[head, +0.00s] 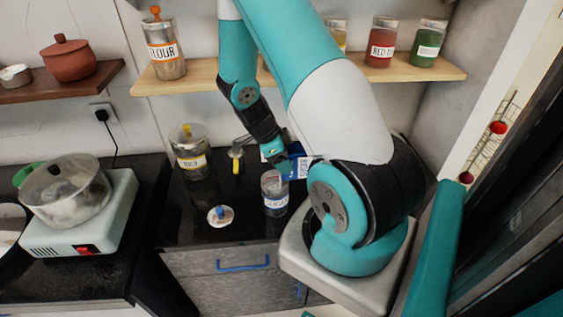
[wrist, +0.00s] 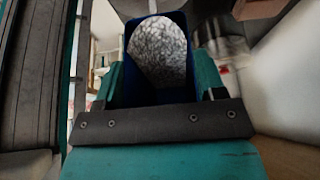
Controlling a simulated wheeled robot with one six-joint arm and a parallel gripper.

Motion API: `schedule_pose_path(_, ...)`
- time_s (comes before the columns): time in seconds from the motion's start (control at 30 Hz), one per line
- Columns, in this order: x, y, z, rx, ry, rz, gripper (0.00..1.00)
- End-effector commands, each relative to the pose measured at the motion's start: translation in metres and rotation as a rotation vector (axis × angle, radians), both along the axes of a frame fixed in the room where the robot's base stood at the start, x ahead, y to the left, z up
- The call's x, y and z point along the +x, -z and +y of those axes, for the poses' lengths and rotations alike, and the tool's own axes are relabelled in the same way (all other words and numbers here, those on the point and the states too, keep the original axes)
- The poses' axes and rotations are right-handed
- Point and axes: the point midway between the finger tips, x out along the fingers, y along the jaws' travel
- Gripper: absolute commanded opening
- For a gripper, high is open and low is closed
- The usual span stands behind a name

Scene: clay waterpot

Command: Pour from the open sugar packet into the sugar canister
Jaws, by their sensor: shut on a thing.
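My gripper (head: 283,158) is shut on the blue sugar packet (head: 301,166), which is held tilted beside and just above the sugar canister. In the wrist view the packet (wrist: 121,70) sits between the gripper's teal fingers, its top open and full of pale grainy sugar (wrist: 158,52). The clear glass sugar canister (head: 274,194) stands on the dark counter, to the left of and below the packet, with its top open. A round white lid with a blue knob (head: 220,215) lies on the counter to its left. Whether any sugar is falling cannot be told.
A rice canister (head: 189,152) and a small item with a yellow handle (head: 237,157) stand behind to the left. A shelf (head: 201,78) with several jars is above. A hot plate with a pot (head: 66,188) is at far left.

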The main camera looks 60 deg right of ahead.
Motion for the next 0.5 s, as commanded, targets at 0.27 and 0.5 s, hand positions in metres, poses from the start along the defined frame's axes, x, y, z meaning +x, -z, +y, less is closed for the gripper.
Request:
schedule_pose_path(0.27,0.0005,0.0002,0.0003,-0.005,0.0,0.005,0.07)
schedule_pose_path(0.5,0.0011,-0.0005,0.0009,-0.017,0.001,0.02,0.07)
